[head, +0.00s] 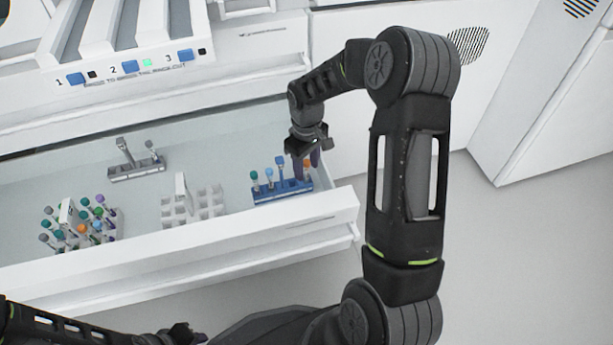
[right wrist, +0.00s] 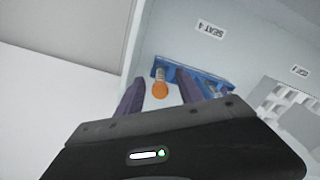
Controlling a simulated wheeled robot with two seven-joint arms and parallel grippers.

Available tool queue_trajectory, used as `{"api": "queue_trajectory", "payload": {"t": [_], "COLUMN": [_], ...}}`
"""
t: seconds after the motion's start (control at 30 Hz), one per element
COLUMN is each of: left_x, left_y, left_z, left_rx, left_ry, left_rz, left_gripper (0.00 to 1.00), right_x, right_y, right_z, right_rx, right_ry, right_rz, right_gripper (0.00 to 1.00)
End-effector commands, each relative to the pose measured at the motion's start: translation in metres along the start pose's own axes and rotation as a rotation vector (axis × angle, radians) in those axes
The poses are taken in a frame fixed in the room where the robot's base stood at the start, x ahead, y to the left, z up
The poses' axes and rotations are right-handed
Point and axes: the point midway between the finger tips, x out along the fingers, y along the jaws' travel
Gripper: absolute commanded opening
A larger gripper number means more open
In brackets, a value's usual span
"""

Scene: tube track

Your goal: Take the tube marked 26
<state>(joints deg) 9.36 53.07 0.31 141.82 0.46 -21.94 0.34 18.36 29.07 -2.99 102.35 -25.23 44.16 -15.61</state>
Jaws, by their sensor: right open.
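A blue rack (head: 284,195) stands at the right end of the open drawer and holds several capped tubes. An orange-capped tube (head: 306,164) is at its right end; the rack (right wrist: 218,76) and the orange cap (right wrist: 160,90) also show in the right wrist view. My right gripper (head: 308,167) is open over that end, its purple fingertips (right wrist: 162,84) appearing on either side of the orange cap. I cannot tell whether they touch it. No number 26 is readable on any tube. My left gripper (head: 184,334) is low at the bottom edge, its jaws unclear.
In the drawer (head: 240,237) stand a crowded tube rack (head: 76,243), an empty white rack (head: 176,212) and a grey rack (head: 137,171). A white tray with numbered lanes (head: 118,68) sits above. "SEAT 4" is labelled (right wrist: 211,30) near the blue rack.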

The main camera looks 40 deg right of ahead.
Motion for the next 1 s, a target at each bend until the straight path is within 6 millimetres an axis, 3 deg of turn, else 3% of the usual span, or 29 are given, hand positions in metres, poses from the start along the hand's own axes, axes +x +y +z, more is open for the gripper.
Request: {"api": "queue_trajectory", "payload": {"t": [0.03, 0.17, 0.77, 1.0], "left_x": [0.0073, 0.0105, 0.0094, 0.0094], "left_y": [-0.0023, -0.0031, -0.0027, -0.0028], "left_z": [-0.0001, -0.0009, -0.0010, -0.0010], "left_rx": [0.000, 0.000, 0.000, 0.000], "left_ry": [0.002, 0.005, 0.005, 0.005], "left_rz": [0.000, 0.000, 0.000, 0.000], "left_gripper": [0.22, 0.22, 0.22, 0.22], "right_x": [0.0118, 0.0209, 0.0201, 0.0201], "right_y": [-0.0001, -0.0002, 0.0001, 0.0000], "right_z": [0.0001, -0.0007, -0.0008, -0.0007], "right_rx": [0.000, -0.001, 0.000, 0.000], "right_ry": [-0.001, 0.001, 0.001, 0.001], "right_rz": [-0.001, 0.000, 0.000, 0.000], "right_gripper": [0.44, 0.44, 0.44, 0.25]}}
